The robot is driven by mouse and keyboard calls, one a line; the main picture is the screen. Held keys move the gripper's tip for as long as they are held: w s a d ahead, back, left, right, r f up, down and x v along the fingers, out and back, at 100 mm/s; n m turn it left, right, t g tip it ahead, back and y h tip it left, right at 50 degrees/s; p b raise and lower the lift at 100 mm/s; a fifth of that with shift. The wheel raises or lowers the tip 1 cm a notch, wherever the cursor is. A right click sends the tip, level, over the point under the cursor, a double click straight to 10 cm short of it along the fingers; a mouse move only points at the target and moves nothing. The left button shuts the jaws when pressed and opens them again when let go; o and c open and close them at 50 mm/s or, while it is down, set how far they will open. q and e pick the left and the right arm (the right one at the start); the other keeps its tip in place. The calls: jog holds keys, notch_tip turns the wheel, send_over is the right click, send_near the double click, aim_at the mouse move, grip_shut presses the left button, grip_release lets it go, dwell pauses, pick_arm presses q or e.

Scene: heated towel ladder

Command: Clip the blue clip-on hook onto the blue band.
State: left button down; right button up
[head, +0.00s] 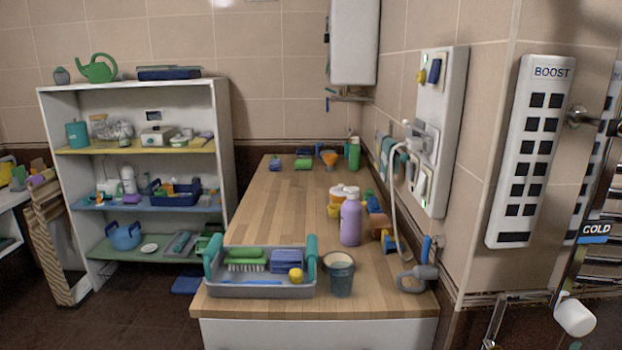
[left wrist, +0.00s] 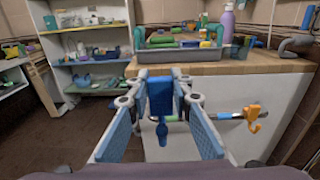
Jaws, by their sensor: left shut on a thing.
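My left gripper (left wrist: 162,80) shows in the left wrist view, shut on the blue clip-on hook (left wrist: 160,98). The hook sits between the fingertips with its narrow end hanging down. Behind it, a metal rail (left wrist: 238,115) runs along the white cabinet front. A short blue band (left wrist: 223,116) appears on the rail, right of the gripper; the hook is apart from it. An orange hook (left wrist: 253,116) hangs farther right on the rail. A green piece (left wrist: 172,118) shows partly behind the fingers. Neither gripper is in the head view.
The wooden counter (head: 280,205) carries a grey tray (head: 260,290), a dark cup (head: 339,275) and a purple bottle (head: 350,220) near its front. A shelf unit (head: 222,120) stands left. A metal towel ladder (head: 598,200) with a COLD label is at far right.

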pick_arm(q)
jog(key=shift+s+a+r+p, duration=0.1)
jog(key=shift+a+r+p, duration=0.2)
jog(key=shift+r, duration=0.3)
jog(key=shift+s+a+r+p, duration=0.1)
jog(key=shift+a+r+p, duration=0.15)
jog(key=shift+r, duration=0.35)
pick_arm(e)
jog(key=s, duration=0.2)
jog(key=s+d, duration=0.1)
jog(key=s, duration=0.1)
jog(key=shift+s+f, duration=0.1)
jog(key=shift+s, duration=0.1)
